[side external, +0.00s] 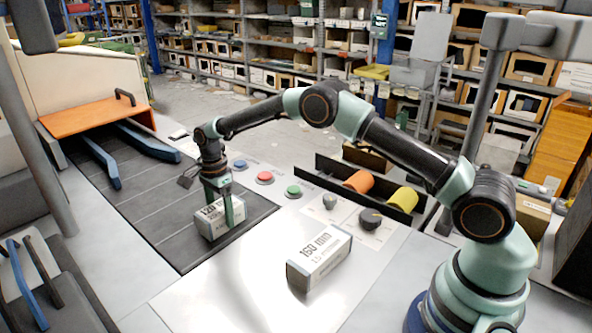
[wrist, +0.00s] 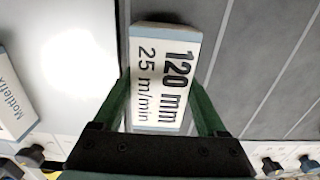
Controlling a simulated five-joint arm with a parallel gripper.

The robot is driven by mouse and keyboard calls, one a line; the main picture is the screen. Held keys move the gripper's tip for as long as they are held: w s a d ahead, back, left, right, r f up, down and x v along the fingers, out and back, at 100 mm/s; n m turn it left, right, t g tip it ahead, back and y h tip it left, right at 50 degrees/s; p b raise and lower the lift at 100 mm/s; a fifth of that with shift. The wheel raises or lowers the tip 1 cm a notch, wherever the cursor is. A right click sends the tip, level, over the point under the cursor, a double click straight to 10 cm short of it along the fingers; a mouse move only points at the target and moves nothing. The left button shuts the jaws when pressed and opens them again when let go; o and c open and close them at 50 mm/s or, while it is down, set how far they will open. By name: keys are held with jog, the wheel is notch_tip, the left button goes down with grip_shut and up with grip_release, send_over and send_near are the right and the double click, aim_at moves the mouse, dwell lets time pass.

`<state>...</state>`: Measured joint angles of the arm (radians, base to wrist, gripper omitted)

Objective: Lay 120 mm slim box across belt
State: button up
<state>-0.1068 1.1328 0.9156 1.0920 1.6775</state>
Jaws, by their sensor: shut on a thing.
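The slim box marked 120 mm (side external: 212,222) is white with grey-blue ends; in the wrist view its label (wrist: 165,70) faces the camera. My gripper (side external: 222,203) is shut on it, with a green finger on each long side, as the wrist view also shows (wrist: 162,108). The box is at the near end of the dark belt (side external: 160,217), its length roughly parallel to the belt's cross seams. It looks level and very low; I cannot tell whether its underside touches the belt. The fingers hide part of its sides.
A larger box marked 160 mm (side external: 320,258) lies on the pale table to the right. Red (side external: 264,178) and green (side external: 293,191) buttons and a black knob (side external: 370,217) stand behind. Blue guide rails (side external: 150,143) and an orange hood (side external: 95,116) are at the belt's far end.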

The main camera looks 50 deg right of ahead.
jog(key=shift+f, duration=0.4)
dwell(0.3)
jog(key=o, duration=1.6)
jog(key=shift+c, duration=0.2)
notch_tip(320, 180, up, 12)
jog(key=shift+f, duration=0.1)
jog(key=shift+r, duration=0.2)
